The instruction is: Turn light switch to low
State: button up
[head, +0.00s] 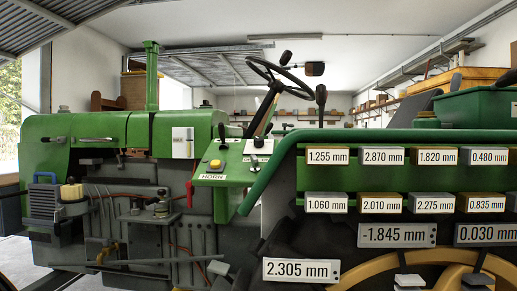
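A green tractor control panel (236,180) stands in the middle of the head view. A small dark knob on a light plate (258,143) sits at its upper right and may be the light switch; its markings are too small to read, so I cannot tell its setting. A yellow button (215,165) sits at the panel's left above a label reading HORN. A dark upright lever (222,132) stands at the panel's back. My gripper is not in view.
The steering wheel (284,80) rises behind the panel. The green fender (400,140) at right carries several number plates. The engine block (140,230) is at left. A large wheel with a yellow rim (440,258) is at lower right.

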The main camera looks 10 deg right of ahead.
aim_at(258, 141)
jog(key=u, duration=1.85)
jog(key=i, duration=1.55)
jog(key=z, duration=1.85)
